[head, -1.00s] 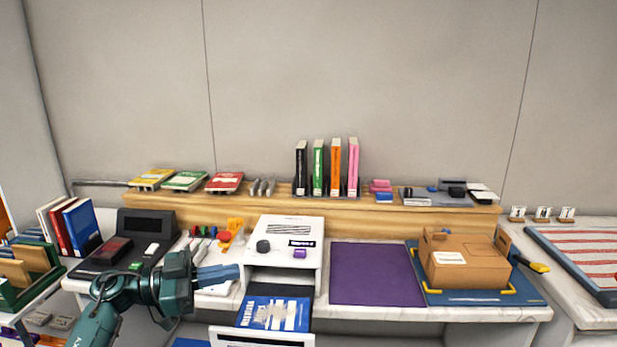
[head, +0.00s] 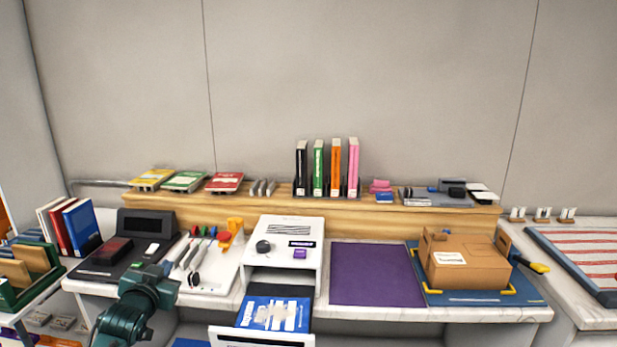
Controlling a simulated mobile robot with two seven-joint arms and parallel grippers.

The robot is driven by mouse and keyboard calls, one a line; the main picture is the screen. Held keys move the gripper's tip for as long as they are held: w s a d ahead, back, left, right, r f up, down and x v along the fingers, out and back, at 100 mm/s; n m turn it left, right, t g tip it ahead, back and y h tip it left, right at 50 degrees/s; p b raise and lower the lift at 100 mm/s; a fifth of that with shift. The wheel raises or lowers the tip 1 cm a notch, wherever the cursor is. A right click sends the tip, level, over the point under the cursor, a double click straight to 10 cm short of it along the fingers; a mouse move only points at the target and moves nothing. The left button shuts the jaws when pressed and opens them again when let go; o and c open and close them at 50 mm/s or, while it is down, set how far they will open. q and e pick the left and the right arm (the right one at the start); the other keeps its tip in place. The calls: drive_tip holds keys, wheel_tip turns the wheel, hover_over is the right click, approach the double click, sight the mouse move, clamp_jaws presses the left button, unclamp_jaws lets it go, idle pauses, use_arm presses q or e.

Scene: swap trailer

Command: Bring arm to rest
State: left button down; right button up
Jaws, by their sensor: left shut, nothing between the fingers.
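My left arm comes in from the bottom left in the head view, dark teal. My left gripper (head: 163,272) is at its upper end, low in front of the black device on the counter. It is shut and holds nothing; its fingers are mostly hidden by the wrist and hard to make out. My right arm and gripper are not in view.
A black device (head: 147,222) and a white tray (head: 222,277) with tools stand behind the arm. A white unit (head: 287,229) has an open drawer (head: 263,337) jutting forward. A purple mat (head: 376,274) lies bare; a cardboard box (head: 466,262) sits to its right.

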use_arm(q)
drive_tip(key=s+d+f+g+h, duration=0.2)
drive_tip(key=s+d+f, duration=0.4)
drive_tip(key=s+f, duration=0.25)
drive_tip(key=s+d+f+g+h, duration=0.1)
drive_tip(key=s+d+f, duration=0.4)
drive_tip(key=s+f, duration=0.4)
drive_tip(key=s+d+f+g, duration=0.1)
drive_tip(key=s+d, duration=0.2)
drive_tip(key=s, duration=0.6)
drive_tip(key=s+d+f+g+h, duration=0.1)
drive_tip(key=s+d, duration=0.3)
drive_tip(key=s, duration=0.6)
drive_tip(key=shift+d+f+g+h, duration=0.15)
drive_tip(key=shift+f+g+h, duration=0.15)
drive_tip(key=shift+f+g, duration=0.15)
drive_tip(key=shift+s, duration=0.1)
